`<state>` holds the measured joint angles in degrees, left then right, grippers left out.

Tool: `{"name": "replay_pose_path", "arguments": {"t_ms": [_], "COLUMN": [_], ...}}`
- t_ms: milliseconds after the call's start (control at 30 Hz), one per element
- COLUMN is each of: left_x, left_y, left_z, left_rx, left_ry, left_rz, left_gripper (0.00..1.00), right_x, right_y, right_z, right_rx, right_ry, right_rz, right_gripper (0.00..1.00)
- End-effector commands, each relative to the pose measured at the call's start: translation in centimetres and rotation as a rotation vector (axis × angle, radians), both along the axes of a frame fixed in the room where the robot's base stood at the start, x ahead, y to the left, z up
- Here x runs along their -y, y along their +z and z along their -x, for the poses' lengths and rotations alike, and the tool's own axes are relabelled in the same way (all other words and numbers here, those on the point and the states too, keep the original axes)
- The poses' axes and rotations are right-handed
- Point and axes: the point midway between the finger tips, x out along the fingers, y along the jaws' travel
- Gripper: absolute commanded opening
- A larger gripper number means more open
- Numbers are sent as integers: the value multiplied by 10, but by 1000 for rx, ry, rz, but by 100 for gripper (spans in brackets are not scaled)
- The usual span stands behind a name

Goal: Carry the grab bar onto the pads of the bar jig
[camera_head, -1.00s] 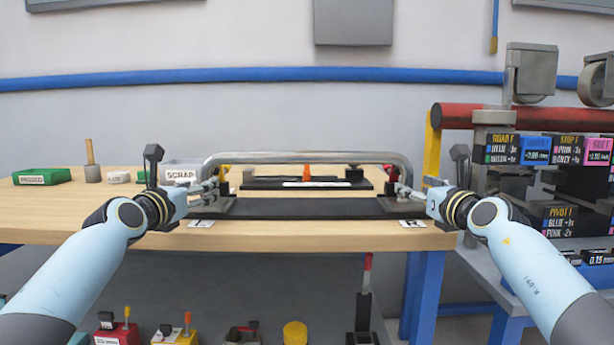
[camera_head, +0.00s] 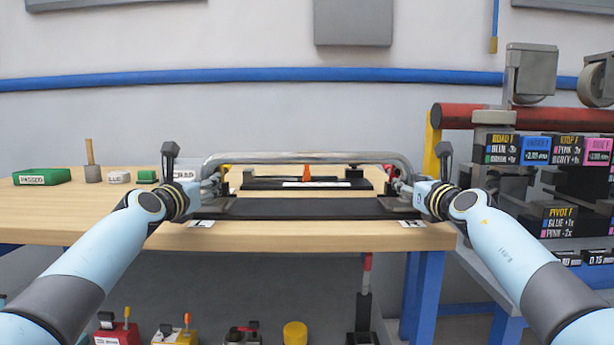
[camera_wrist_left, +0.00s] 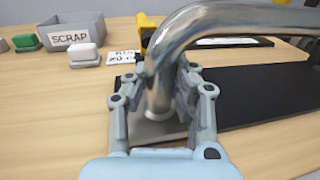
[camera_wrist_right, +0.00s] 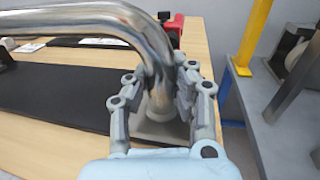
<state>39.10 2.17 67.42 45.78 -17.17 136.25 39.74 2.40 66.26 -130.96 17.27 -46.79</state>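The grab bar (camera_head: 300,157) is a shiny metal tube with bent ends, standing upright over a long black strip (camera_head: 305,208) on the bench. My left gripper (camera_head: 213,183) has its fingers closely on either side of the bar's left leg (camera_wrist_left: 160,92), seemingly shut on it. My right gripper (camera_head: 402,185) grips the right leg (camera_wrist_right: 160,95) the same way. Both feet are low, at grey plates beside the strip; contact beneath is unclear. Behind the bar is a low dark fixture (camera_head: 307,184) with an orange piece and end blocks, apparently the bar jig, partly hidden.
A grey SCRAP bin (camera_wrist_left: 72,40) and small blocks lie to the left, with a green tray (camera_head: 42,176) farther left. A rack of labelled signs (camera_head: 520,150) stands close on the right. Boxes and tools sit below the bench's front edge.

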Motion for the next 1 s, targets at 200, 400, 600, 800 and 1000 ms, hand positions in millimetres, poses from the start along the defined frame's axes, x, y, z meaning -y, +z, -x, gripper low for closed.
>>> {"name": "replay_pose_path", "arguments": {"t_ms": [200,400,600,800,1000], "left_x": [0,0,0,-1,-3], "left_y": [0,0,0,-1,0], "left_z": [0,0,0,0,0], "left_rx": [0,0,-1,-1,1], "left_ry": [0,0,0,1,4], "left_rz": [0,0,0,0,-4], "left_gripper": [0,0,0,0,0], "right_x": [0,0,0,1,3], "right_y": [0,-1,-1,-1,-1], "right_z": [0,0,0,0,0], "right_rx": [0,-1,-1,-1,1], "right_ry": [0,0,0,-2,-4], "right_rz": [0,0,0,1,3], "right_gripper": [0,0,0,0,0]}}
